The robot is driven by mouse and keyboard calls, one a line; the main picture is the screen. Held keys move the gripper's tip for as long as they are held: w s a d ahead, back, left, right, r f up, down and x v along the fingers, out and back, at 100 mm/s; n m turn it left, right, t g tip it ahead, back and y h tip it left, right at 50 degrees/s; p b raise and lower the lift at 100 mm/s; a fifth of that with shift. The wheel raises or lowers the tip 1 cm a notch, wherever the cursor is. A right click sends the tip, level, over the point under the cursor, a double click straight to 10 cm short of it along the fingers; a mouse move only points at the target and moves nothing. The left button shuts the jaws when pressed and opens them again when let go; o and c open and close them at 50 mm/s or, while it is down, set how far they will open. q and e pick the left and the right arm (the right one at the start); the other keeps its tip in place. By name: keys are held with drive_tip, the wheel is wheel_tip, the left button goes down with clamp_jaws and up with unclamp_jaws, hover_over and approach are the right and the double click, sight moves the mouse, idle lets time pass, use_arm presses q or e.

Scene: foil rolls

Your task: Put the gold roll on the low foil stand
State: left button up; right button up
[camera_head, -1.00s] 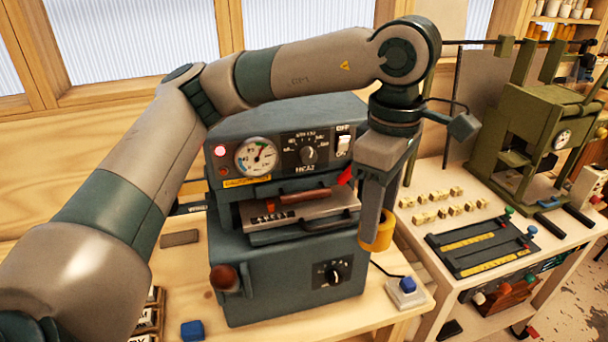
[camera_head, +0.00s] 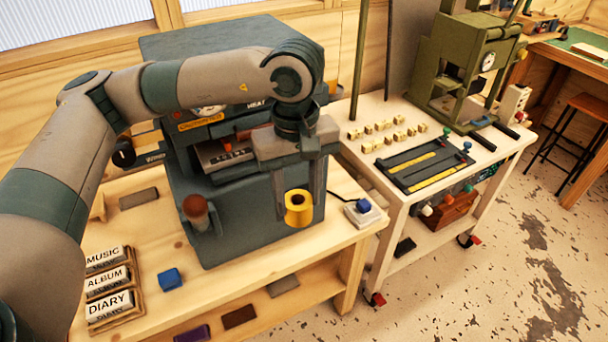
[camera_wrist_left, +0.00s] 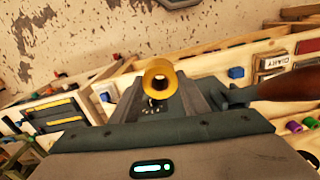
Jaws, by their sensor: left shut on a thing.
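The gold roll (camera_head: 299,208) is a short yellow cylinder with a hole through its middle. My left gripper (camera_head: 298,200) is shut on it, one finger on each side, and holds it in the air before the dark green press. In the left wrist view the gold roll (camera_wrist_left: 159,79) sits between the fingertips, its open end showing. I cannot make out the low foil stand for certain in either view. My right gripper is not in view.
The press (camera_head: 247,215) stands on the wooden bench close behind the roll. A blue-buttoned box (camera_head: 362,213) is to the right. Word blocks (camera_head: 107,283) and a blue block (camera_head: 171,279) lie at left. A white cart (camera_head: 390,205) stands right; floor lies in front.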

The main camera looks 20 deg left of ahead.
use_arm(q)
drive_tip(key=s+a+f+m, duration=0.2)
drive_tip(key=a+f+m, duration=0.1)
drive_tip(key=f+m, duration=0.5)
drive_tip(key=shift+s+a+f, duration=0.2)
drive_tip(key=shift+s+f, duration=0.05)
drive_tip(key=shift+f, duration=0.45)
drive_tip(key=shift+r, duration=0.1)
